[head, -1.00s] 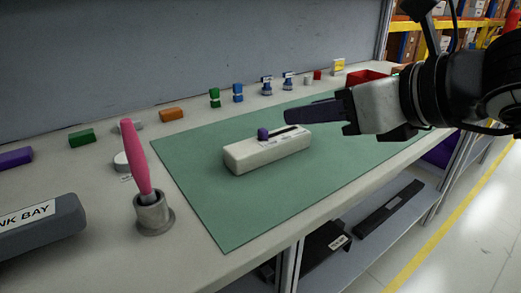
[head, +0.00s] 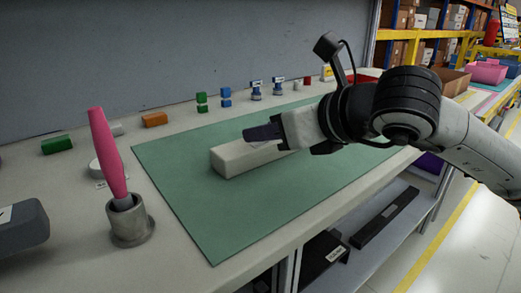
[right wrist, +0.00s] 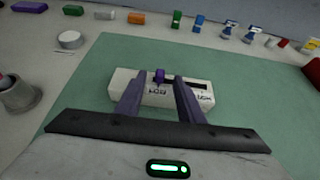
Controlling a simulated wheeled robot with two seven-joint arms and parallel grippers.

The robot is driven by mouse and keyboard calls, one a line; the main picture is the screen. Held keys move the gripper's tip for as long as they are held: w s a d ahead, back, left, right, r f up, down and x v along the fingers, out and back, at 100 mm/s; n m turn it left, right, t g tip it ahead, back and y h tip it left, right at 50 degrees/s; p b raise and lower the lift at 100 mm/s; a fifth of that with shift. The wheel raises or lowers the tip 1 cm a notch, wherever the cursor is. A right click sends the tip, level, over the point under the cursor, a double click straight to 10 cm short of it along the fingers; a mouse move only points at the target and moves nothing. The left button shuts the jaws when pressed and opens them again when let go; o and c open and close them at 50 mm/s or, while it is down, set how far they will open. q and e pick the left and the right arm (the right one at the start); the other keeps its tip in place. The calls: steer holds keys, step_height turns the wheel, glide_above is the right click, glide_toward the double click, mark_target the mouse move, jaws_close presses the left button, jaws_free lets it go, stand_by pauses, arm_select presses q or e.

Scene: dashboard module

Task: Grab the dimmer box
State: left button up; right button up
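The dimmer box, a long white box (head: 230,160), lies on the green mat (head: 205,215). In the right wrist view the box (right wrist: 124,88) shows a purple knob (right wrist: 159,75), a dark slot and printed labels. My right gripper (head: 262,133) is over the box and hides its top and right part in the head view. In the right wrist view its two dark fingers (right wrist: 158,90) are spread apart with the labelled face visible between them. It holds nothing. Whether the fingers touch the box cannot be told. My left gripper is not in view.
A pink-handled tool (head: 106,155) stands in a grey cup (head: 130,225) left of the mat. A grey block (head: 22,228) is at the left edge. Small coloured blocks and blue-capped bottles (head: 256,90) line the back. The mat around the box is clear.

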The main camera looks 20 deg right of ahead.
steer(key=shift+x, duration=0.95)
steer(key=shift+c, duration=0.5)
jaws_close()
steer(key=shift+r, duration=0.1)
